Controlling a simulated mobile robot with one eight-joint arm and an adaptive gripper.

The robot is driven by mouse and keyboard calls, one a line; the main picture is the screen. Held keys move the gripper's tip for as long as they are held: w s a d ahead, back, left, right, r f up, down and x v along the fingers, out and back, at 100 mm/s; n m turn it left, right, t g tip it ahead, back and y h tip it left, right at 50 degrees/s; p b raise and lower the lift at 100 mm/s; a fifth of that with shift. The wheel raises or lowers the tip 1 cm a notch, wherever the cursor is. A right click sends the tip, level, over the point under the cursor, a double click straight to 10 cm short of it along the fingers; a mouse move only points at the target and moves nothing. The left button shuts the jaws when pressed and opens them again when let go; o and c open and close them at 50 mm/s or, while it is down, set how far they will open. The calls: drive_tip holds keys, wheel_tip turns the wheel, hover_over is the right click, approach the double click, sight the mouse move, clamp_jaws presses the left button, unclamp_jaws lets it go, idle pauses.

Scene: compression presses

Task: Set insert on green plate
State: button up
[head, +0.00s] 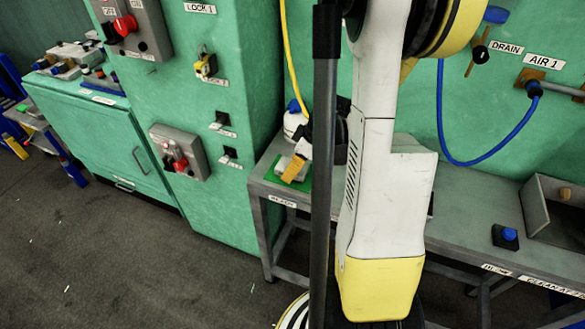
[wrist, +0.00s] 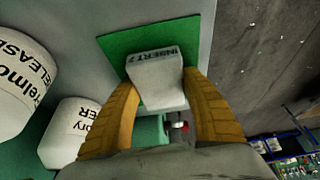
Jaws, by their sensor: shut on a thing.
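The insert (wrist: 155,75) is a pale grey block with "INSERT" lettering on its far edge. My gripper (wrist: 160,92) is shut on it, with one orange-yellow finger on each side. The flat green plate (wrist: 115,45) lies beneath and around the insert's far part, and its near part is hidden. I cannot tell whether the insert touches the plate. In the head view, the green plate (head: 299,184) is on the left end of the grey bench, and the gripper is over it, partly hidden by my arm.
Two white labelled containers, one larger (wrist: 22,85) and one smaller (wrist: 72,130), stand left of the gripper in the wrist view. The grey bench (head: 460,215) runs right, with a blue-buttoned box (head: 506,236) and an open grey bin (head: 540,212). Green machine cabinets stand behind.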

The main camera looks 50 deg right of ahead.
drive_tip(key=o, duration=1.4)
drive_tip(key=shift+f, duration=0.15)
drive_tip(key=p+v, duration=0.5)
drive_tip(key=v, duration=0.7)
drive_tip(key=a+r+m+t, duration=0.1)
drive_tip(key=a+r, duration=0.3)
drive_tip(key=a, duration=0.5)
drive_tip(key=s+a+r+m+t+h, duration=0.1)
drive_tip(key=a+r, duration=0.3)
drive_tip(key=a, duration=0.5)
drive_tip(key=a+r+m+t, duration=0.1)
drive_tip(key=a+r, duration=0.3)
drive_tip(key=a, duration=0.5)
drive_tip(key=shift+s+a+r+m+h, duration=0.2)
drive_tip(key=shift+s+m+h, duration=0.1)
drive_tip(key=shift+m, duration=0.4)
